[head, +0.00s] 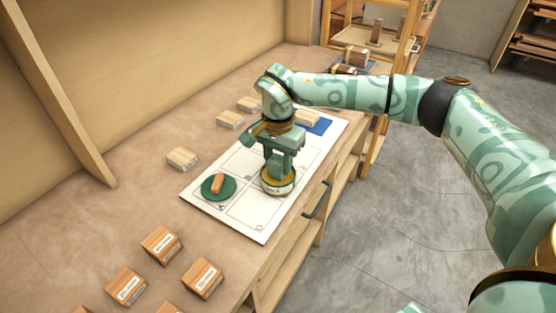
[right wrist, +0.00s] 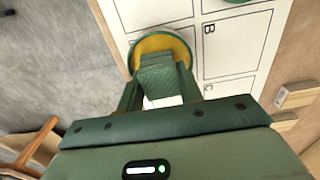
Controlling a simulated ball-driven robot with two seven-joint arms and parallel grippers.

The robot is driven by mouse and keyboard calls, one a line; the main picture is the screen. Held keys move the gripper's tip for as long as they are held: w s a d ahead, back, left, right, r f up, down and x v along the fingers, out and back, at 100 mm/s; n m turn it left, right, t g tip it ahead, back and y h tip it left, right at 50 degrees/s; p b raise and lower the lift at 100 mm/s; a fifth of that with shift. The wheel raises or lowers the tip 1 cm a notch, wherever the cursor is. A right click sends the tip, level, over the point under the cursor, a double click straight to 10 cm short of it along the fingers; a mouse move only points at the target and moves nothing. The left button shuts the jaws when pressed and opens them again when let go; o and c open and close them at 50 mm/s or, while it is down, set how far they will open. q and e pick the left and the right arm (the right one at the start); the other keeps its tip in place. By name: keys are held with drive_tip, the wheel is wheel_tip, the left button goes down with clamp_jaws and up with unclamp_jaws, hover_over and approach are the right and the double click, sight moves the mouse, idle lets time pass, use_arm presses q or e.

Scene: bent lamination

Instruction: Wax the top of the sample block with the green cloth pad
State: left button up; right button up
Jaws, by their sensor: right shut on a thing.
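My right gripper (head: 281,168) points down over the white sheet and is shut on the green cloth pad. The pad (right wrist: 157,82) shows between the fingers in the right wrist view as a green textured block. Under it stands a round tin (head: 278,186) with a yellow filling; the tin also shows in the right wrist view (right wrist: 160,43). The pad is over or in the tin; I cannot tell whether it touches the filling. The pale wooden sample block (head: 307,118) lies on a blue mat (head: 321,126) behind the gripper. My left gripper is not in view.
A green round dish (head: 218,187) with an orange-brown bar on it sits on the sheet (head: 261,231) left of the tin. Pale blocks (head: 181,158) lie along the back, and several labelled brown blocks (head: 161,244) lie at front left. A wooden rack stands behind.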

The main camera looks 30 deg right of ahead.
sight(278, 159)
drive_tip(key=shift+f, duration=0.5)
drive_tip(key=shift+f, duration=0.1)
idle(1.8)
wheel_tip(278, 159, up, 7)
drive_tip(key=p, duration=0.6)
drive_tip(key=shift+r+p, duration=0.2)
drive_tip(key=shift+p, duration=0.15)
drive_tip(key=shift+f, duration=0.15)
drive_tip(key=shift+n, duration=0.3)
